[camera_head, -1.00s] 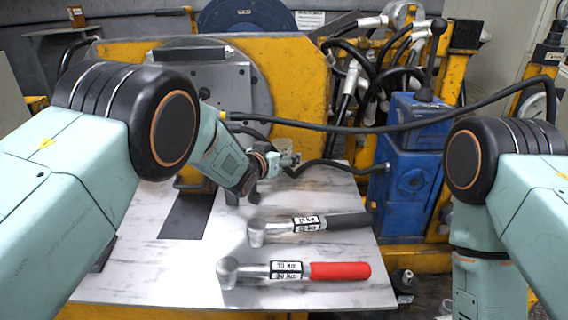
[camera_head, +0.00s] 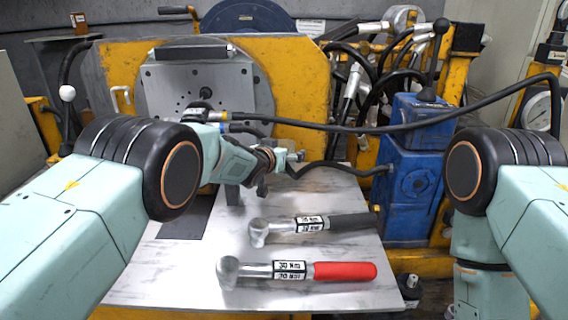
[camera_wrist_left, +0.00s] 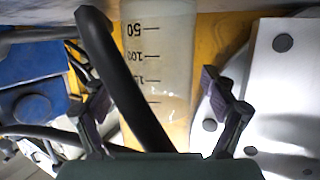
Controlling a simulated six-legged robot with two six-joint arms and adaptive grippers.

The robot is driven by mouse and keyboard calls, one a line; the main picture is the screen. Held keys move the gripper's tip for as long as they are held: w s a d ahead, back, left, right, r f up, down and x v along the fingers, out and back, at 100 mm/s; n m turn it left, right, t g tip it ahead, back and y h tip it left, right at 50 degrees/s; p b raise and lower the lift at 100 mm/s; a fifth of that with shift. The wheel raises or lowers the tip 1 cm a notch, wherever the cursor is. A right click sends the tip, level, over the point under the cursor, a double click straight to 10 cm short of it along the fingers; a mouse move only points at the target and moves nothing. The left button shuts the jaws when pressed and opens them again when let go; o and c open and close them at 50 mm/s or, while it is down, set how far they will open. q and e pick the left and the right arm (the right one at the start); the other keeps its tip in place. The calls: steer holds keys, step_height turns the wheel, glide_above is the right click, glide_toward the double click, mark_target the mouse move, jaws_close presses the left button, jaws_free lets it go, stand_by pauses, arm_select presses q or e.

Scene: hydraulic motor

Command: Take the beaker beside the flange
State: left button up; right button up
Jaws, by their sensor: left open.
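The beaker (camera_wrist_left: 174,40) is a translucent, graduated vessel in the left wrist view, with dark volume marks down its side. It lies between the two spread fingers of my left gripper (camera_wrist_left: 147,80), which is open. A thick black hose (camera_wrist_left: 125,80) crosses in front of the beaker, also between the fingers. In the head view my left gripper (camera_head: 292,157) is at the back edge of the metal table, and I cannot make out the beaker there. The flange (camera_head: 205,85), a grey metal plate with holes, stands behind my left arm. My right gripper is out of view.
A black-handled torque wrench (camera_head: 310,225) and a red-handled one (camera_head: 300,271) lie on the metal table (camera_head: 180,275). A blue pump housing (camera_head: 412,165) stands right of the table. A black hose (camera_head: 400,127) runs across the back.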

arm_select(q)
steer(key=c, duration=1.3)
